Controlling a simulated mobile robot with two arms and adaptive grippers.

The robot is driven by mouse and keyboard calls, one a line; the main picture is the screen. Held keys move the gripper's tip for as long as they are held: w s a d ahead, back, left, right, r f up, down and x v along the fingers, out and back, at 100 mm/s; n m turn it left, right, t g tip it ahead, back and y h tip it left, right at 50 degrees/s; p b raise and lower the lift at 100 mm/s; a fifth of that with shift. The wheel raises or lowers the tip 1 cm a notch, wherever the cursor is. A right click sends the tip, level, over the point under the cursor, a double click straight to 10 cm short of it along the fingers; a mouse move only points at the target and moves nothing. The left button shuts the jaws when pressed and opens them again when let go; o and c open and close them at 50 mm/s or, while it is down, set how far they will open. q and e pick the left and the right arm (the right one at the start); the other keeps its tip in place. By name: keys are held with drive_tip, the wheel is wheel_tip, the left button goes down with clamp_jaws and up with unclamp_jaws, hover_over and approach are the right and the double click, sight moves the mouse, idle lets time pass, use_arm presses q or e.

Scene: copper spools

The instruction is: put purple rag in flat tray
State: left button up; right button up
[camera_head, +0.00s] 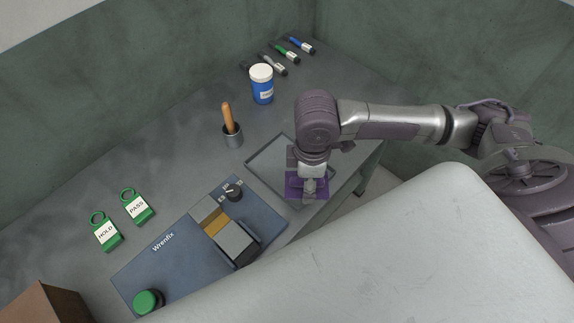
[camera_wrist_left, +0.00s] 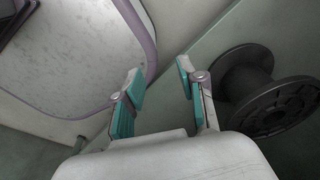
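The flat tray (camera_head: 262,160) is a shallow grey rectangle near the right edge of the table in the head view. My right arm reaches in from the right, and its gripper (camera_head: 308,188) points down at the tray's near side. The purple rag (camera_head: 293,187) shows on both sides of the gripper's fingers, with its middle hidden by them. I cannot tell whether the fingers grip the rag or whether it rests on the tray. My left gripper (camera_wrist_left: 155,88) shows only in the left wrist view, with its teal-padded fingers apart and nothing between them.
A blue fixture board (camera_head: 150,262) is left of the tray. A wooden-handled tool in a cup (camera_head: 232,135), a blue jar (camera_head: 262,88), several markers (camera_head: 285,55) and green tags (camera_head: 137,207) stand behind or left. A black spool (camera_wrist_left: 265,95) is beside my left gripper.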

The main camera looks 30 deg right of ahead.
drive_tip(key=n, duration=0.2)
drive_tip(key=n+b, duration=0.1)
drive_tip(key=n, duration=0.1)
drive_tip(key=d+n+b, duration=0.1)
drive_tip(key=shift+f+n, duration=0.25)
drive_tip(key=shift+n, duration=0.15)
drive_tip(key=shift+w+d+n+b, duration=0.15)
drive_tip(key=shift+n+b, duration=0.25)
drive_tip(key=shift+n, duration=0.8)
drive_tip(key=shift+r+n, duration=0.1)
drive_tip(key=shift+n, duration=0.4)
drive_tip(key=w+f, duration=0.2)
drive_tip(key=w, duration=0.1)
drive_tip(key=w+f, duration=0.2)
drive_tip(key=w, duration=0.2)
drive_tip(key=w+f, duration=0.2)
drive_tip(key=w, duration=0.2)
drive_tip(key=shift+w+d+f, duration=0.25)
drive_tip(key=shift+f, duration=0.1)
use_arm(q)
drive_tip(key=shift+s+f, duration=0.4)
drive_tip(key=shift+f, duration=0.5)
drive_tip(key=shift+s+f, duration=0.35)
drive_tip(key=shift+f, duration=0.5)
use_arm(e)
drive_tip(key=shift+f, duration=2.1)
drive_tip(key=shift+f, duration=0.15)
drive_tip(key=o, duration=1.1)
